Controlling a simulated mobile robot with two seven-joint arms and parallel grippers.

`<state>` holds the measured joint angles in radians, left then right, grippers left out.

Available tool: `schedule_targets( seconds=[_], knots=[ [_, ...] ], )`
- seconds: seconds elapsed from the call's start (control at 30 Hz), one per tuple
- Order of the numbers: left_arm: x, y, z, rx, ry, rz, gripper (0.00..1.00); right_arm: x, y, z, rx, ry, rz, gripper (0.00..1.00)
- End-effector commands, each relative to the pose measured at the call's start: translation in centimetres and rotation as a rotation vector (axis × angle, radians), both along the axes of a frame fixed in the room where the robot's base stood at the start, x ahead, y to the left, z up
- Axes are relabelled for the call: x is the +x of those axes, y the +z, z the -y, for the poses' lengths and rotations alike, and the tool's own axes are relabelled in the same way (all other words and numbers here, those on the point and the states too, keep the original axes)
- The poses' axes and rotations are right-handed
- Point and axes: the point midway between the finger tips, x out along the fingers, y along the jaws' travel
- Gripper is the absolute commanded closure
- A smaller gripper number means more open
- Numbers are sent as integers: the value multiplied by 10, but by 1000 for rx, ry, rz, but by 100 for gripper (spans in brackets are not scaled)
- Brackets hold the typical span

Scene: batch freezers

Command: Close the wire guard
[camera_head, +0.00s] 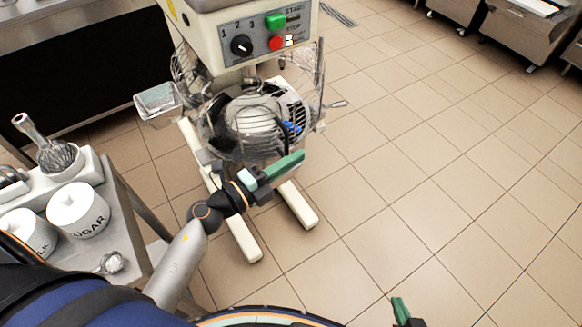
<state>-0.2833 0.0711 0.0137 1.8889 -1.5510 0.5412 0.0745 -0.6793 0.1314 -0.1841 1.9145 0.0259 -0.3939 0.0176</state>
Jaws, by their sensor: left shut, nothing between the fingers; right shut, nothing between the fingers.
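A cream stand mixer (230,20) stands on the floor ahead, with a control panel of a dial, a green button and a red button. Its wire guard (215,118) curves around the metal bowl (250,112) under the mixer head, with wires on the left, front and right. I cannot tell how far around it is turned. My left gripper (298,158), with green fingers, is shut and empty in front of the bowl at its lower right. I cannot tell whether it touches the guard. My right gripper (399,306) is shut and empty at the bottom edge, mostly cut off.
A side table (125,215) at the left holds a sugar canister (78,209), another canister (28,233) and a whisk (52,150). A clear chute (158,102) sticks out left of the guard. The mixer's legs (240,235) reach forward.

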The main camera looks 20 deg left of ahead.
Motion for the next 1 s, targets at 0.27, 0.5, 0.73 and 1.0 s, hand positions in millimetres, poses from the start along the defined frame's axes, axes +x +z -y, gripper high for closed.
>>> schedule_targets(
  seconds=[0.27,0.5,0.73,1.0],
  knots=[
    [3,0,-17,-2,-2,1,100,0,-2,0,0,0,0,100],
    [3,0,-17,-2,-2,1,100,0,-2,0,1,-1,0,100],
    [3,-3,-29,5,-36,0,100,0,-5,0,1,-1,0,100],
    [5,-5,-68,8,-155,0,100,0,-21,0,1,-1,0,100]
  ],
)
